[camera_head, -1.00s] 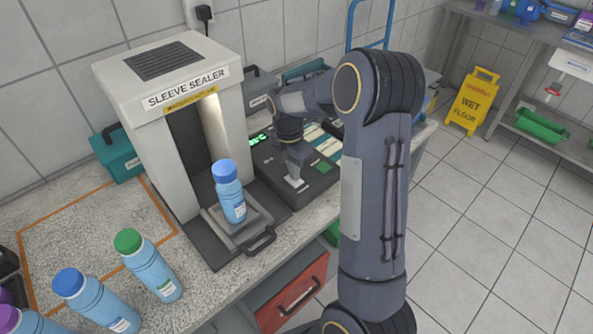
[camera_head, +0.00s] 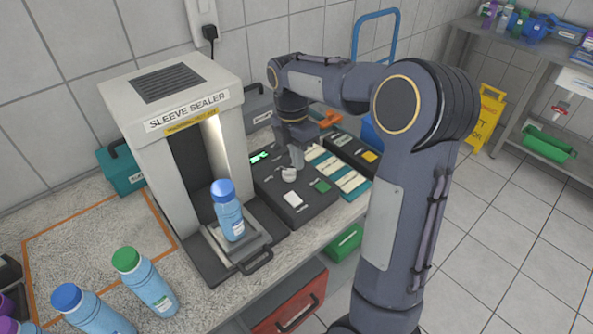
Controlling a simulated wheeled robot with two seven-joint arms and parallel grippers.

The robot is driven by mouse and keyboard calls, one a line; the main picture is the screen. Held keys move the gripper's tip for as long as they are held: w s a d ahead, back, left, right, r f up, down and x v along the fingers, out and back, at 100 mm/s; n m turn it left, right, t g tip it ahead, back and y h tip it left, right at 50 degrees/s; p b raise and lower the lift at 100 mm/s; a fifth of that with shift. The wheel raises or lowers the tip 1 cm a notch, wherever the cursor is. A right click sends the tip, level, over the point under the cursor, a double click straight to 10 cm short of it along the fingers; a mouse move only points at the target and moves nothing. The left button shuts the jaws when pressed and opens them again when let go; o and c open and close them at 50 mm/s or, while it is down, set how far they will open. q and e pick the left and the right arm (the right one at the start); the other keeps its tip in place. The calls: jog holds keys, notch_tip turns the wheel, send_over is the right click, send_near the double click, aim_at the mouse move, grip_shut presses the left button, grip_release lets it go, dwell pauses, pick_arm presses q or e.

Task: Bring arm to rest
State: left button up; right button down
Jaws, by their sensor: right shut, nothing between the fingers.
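My right arm (camera_head: 405,190) rises from the bottom of the head view and bends left over the counter. My right gripper (camera_head: 297,160) points down above the dark control panel (camera_head: 285,210), beside the sleeve sealer. It is shut with nothing in it. The sleeve sealer (camera_head: 185,97) is a pale cabinet with an open, lit front. A blue-capped bottle (camera_head: 229,215) stands upright on its small tray (camera_head: 248,238). My left gripper is not in view.
A green-capped bottle (camera_head: 147,285) and a blue-capped bottle (camera_head: 90,310) stand at the front left, by an orange-outlined bare area (camera_head: 85,240). A teal case (camera_head: 120,172) is left of the sealer. A yellow wet-floor sign (camera_head: 485,117) and a shelf are right.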

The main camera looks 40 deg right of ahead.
jog(key=shift+r, duration=0.6)
jog(key=s+a+m+t+y, duration=0.2)
jog(key=s+a+m+t, duration=0.1)
jog(key=s+a+m, duration=0.4)
jog(key=s+a+m+t+y, duration=0.1)
jog(key=s+a+m+t, duration=0.3)
jog(key=s+m, duration=0.9)
jog(key=s+a, duration=0.1)
jog(key=a, duration=0.1)
jog(key=shift+s+a+f+m+y, duration=0.15)
jog(key=shift+a+f+m+y, duration=0.15)
jog(key=shift+a+m+y, duration=0.1)
